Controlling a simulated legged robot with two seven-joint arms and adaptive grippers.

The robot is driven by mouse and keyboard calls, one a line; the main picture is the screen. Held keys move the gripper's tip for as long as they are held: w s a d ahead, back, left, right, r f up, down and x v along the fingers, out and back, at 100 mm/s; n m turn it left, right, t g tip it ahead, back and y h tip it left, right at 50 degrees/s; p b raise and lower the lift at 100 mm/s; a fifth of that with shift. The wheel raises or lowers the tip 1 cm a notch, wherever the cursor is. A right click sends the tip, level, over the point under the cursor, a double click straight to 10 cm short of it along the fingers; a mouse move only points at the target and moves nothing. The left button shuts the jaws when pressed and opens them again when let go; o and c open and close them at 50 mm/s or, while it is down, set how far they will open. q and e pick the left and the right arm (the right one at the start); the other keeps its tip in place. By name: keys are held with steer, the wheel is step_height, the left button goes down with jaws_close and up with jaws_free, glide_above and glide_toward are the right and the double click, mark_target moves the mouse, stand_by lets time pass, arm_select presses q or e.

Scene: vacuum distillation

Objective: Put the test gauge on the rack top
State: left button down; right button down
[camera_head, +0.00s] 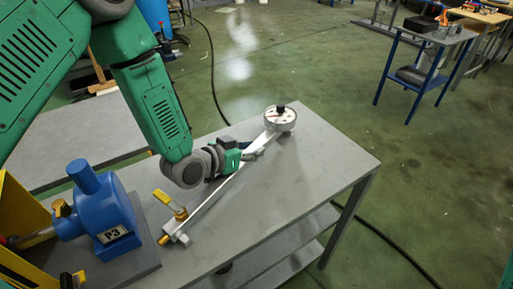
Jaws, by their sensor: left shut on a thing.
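The test gauge (280,118) is a round white dial with a dark knob on top. It is at the far end of a thin pale bar (222,188), over the grey rack top (310,165). My left gripper (256,152) is shut by the gauge's lower left side, at the bar's upper part. The fingertips are small and partly hidden, so the exact grip is hard to see. I cannot tell whether the gauge touches the top. My right gripper is not in view.
A yellow-handled valve (175,212) is at the bar's near end. A blue pump (100,210) marked P3 stands at left. Lower shelves (285,255) lie under the top. The top's right part is bare. A blue-legged table (430,55) is far off.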

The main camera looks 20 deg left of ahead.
arm_select(q)
steer(key=shift+a, duration=0.2)
steer(key=c, duration=1.5)
jaws_free()
steer(key=shift+s+f, duration=0.1)
steer(key=o, duration=0.3)
steer(key=shift+d, duration=0.4)
steer(key=shift+r, duration=0.3)
steer(key=v, duration=0.5)
steer(key=p+v, duration=0.1)
steer(key=v, duration=0.1)
steer(key=shift+s+a+r, duration=0.15)
steer(key=shift+a+r, duration=0.1)
steer(key=shift+r, duration=0.2)
